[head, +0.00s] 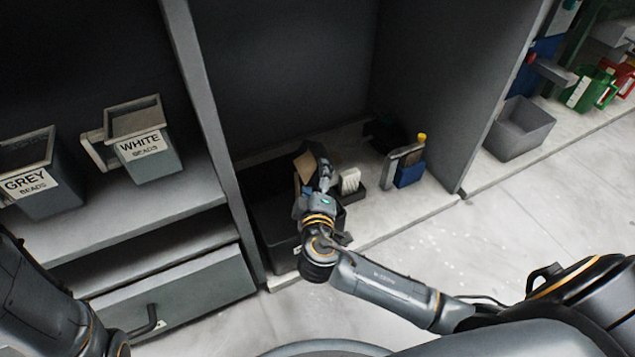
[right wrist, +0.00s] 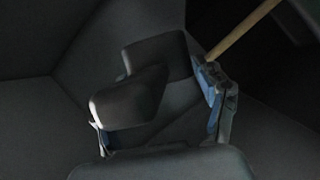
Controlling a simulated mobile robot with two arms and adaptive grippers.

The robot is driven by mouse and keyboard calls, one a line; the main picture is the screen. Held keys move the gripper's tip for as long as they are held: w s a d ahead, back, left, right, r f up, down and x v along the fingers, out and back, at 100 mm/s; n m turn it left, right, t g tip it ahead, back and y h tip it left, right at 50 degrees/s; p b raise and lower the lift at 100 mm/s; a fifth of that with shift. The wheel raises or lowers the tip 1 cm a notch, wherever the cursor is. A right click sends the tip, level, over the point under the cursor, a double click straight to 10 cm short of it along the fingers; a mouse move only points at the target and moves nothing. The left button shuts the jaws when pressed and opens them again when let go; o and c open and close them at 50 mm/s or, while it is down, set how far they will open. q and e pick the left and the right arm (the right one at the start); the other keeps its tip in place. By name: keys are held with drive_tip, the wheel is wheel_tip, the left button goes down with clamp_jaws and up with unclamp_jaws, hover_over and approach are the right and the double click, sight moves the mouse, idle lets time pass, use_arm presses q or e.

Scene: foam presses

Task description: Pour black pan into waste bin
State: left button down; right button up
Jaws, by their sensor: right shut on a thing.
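My right gripper (head: 323,178) is over the right side of a black open bin (head: 268,212), which looks like the waste bin. It is shut on a dark thing with a tan face (head: 304,166), apparently the black pan, steeply tilted above the bin. The fingers hide much of it, and I cannot see whether anything is falling from it.
A white brush-like block (head: 350,181) and a blue holder (head: 409,173) with a yellow-topped item stand right of the bin. A grey divider (head: 212,120) rises at its left. White beads (head: 143,150) and grey beads (head: 40,185) bins sit on the left shelf.

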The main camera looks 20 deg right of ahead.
drive_tip(key=shift+a+f+n, duration=0.15)
drive_tip(key=shift+f+n, duration=0.1)
drive_tip(key=shift+n, duration=0.15)
drive_tip(key=shift+a+f+n+t+h, duration=0.2)
drive_tip(key=shift+n+t+h, duration=0.1)
drive_tip(key=shift+n, duration=0.2)
drive_tip(key=n, duration=0.1)
drive_tip(key=a+f+n+t, duration=0.1)
drive_tip(key=n, duration=0.1)
drive_tip(key=shift+h+b, duration=0.35)
drive_tip(key=shift+h, duration=0.05)
drive_tip(key=n+t, duration=0.1)
drive_tip(key=n, duration=0.1)
drive_tip(key=a+n+t, duration=0.1)
drive_tip(key=n, duration=0.2)
drive_tip(key=shift+a, duration=0.2)
drive_tip(key=shift+d+m, duration=0.1)
drive_tip(key=shift+m, duration=0.2)
